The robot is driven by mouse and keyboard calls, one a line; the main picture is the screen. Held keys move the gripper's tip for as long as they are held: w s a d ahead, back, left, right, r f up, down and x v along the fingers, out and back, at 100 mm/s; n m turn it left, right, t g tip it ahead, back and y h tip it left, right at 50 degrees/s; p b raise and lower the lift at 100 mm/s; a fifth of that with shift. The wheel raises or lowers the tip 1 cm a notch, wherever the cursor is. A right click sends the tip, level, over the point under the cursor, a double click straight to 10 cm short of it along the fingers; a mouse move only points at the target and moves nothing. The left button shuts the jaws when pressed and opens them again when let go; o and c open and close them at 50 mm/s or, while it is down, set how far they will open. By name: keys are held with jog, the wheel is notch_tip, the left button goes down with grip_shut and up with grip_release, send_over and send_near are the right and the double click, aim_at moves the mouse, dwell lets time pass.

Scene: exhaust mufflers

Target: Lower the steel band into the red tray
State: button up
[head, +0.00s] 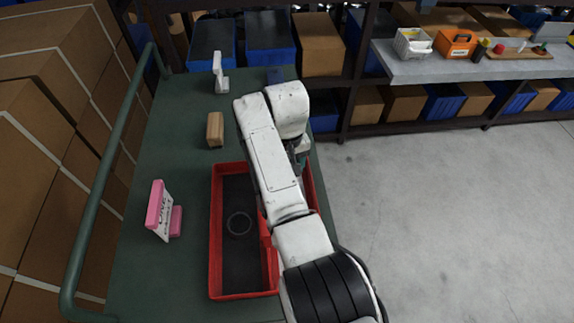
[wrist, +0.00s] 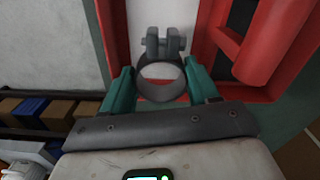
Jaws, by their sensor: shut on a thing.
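The steel band (wrist: 160,94) is a grey ring with a bolted clamp lug, seen in the wrist view. My gripper (wrist: 159,75) is shut on it, with a teal finger on each side. The red tray (head: 230,296) lies on the green cart top in the head view, partly covered by my arm. Its red walls (wrist: 120,40) and a pale strip show beyond the band in the wrist view. The band appears above the tray; its height is unclear. A thin ring outline (head: 238,236) shows on the tray's dark floor. My arm hides most of the gripper in the head view.
On the cart top (head: 190,270) are a pink sign stand (head: 157,205), a wooden block (head: 215,130) and a white upright piece (head: 219,75). A green rail (head: 112,150) edges the left. Stacked boxes stand beyond it. Shelves with bins line the back; the right floor is clear.

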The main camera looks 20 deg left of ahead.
jog(key=shift+f+b, duration=1.75)
jog(key=shift+f, duration=0.55)
dwell(1.1)
jog(key=o, duration=1.2)
notch_tip(320, 180, up, 11)
jog(key=shift+f, duration=0.1)
